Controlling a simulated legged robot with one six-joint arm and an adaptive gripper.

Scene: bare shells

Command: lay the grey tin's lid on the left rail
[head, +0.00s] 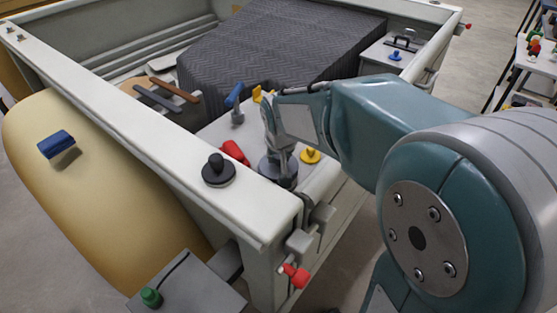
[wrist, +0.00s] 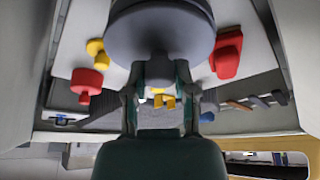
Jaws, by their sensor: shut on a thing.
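The grey tin (head: 280,180) stands on the pale shelf inside the near corner of the white frame. My gripper (head: 279,155) points down over it. In the wrist view my gripper (wrist: 160,98) is shut on the knob of a grey round lid (wrist: 160,35), which fills the top of that view. I cannot tell whether this lid rests on the tin or is just above it. The left rail (head: 130,118) is the long white beam running from upper left to the near corner. A dark round lid with a knob (head: 218,171) lies on its near end.
Close around my gripper are a red piece (head: 235,152), a yellow knob (head: 310,155) and a blue-handled tool (head: 235,98). A dark quilted cover (head: 275,45) lies behind. The rail's top is clear beyond the dark lid. A red-knobbed latch (head: 295,275) juts from the corner.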

